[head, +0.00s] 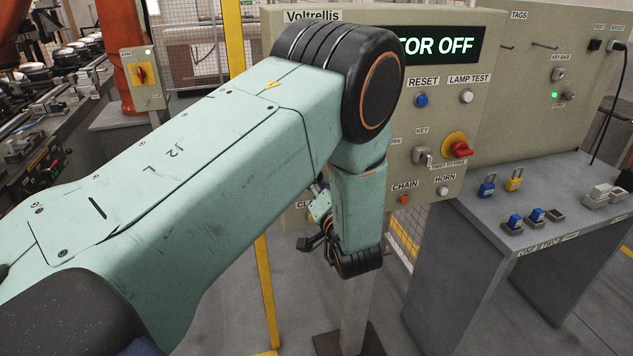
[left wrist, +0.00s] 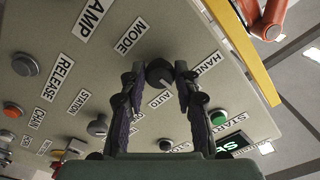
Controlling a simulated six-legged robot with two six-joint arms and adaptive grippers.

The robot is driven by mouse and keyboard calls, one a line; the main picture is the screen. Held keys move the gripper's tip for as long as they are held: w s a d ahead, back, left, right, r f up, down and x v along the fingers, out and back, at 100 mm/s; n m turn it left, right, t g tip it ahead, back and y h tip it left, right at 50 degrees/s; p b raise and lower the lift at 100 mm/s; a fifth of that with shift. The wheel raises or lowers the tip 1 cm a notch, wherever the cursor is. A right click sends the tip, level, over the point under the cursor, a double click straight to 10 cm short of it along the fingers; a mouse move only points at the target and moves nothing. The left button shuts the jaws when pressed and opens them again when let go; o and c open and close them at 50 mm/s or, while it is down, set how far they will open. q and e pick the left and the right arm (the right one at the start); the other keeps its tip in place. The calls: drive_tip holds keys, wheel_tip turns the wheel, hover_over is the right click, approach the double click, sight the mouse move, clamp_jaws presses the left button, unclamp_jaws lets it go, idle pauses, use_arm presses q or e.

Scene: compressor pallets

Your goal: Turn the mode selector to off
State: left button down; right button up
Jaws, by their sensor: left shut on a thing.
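The mode selector (left wrist: 158,73) is a round dark knob on the beige control panel (left wrist: 65,25), below the MODE label in the left wrist view. HAND and AUTO labels sit near it; its exact pointing direction is hard to tell. My left gripper (left wrist: 161,69) is shut on the knob, with one fingertip on each side. In the head view my left arm covers the selector and most of the gripper. My right gripper is in neither view.
A green button (left wrist: 218,117) and a grey knob (left wrist: 97,127) flank the selector. In the head view, a red-and-yellow switch (head: 457,147) and a key switch (head: 421,155) are right of my arm. A grey bench (head: 470,205) holds blue and yellow padlocks.

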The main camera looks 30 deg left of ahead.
use_arm(q)
drive_tip(key=shift+d, duration=0.1)
drive_tip(key=c, duration=1.4)
unclamp_jaws()
drive_tip(key=o, duration=0.4)
drive_tip(key=shift+d+r, duration=0.1)
drive_tip(key=shift+d, duration=0.1)
drive_tip(key=shift+a, duration=0.25)
wheel_tip(320, 180, up, 10)
drive_tip(key=shift+d+f, duration=0.1)
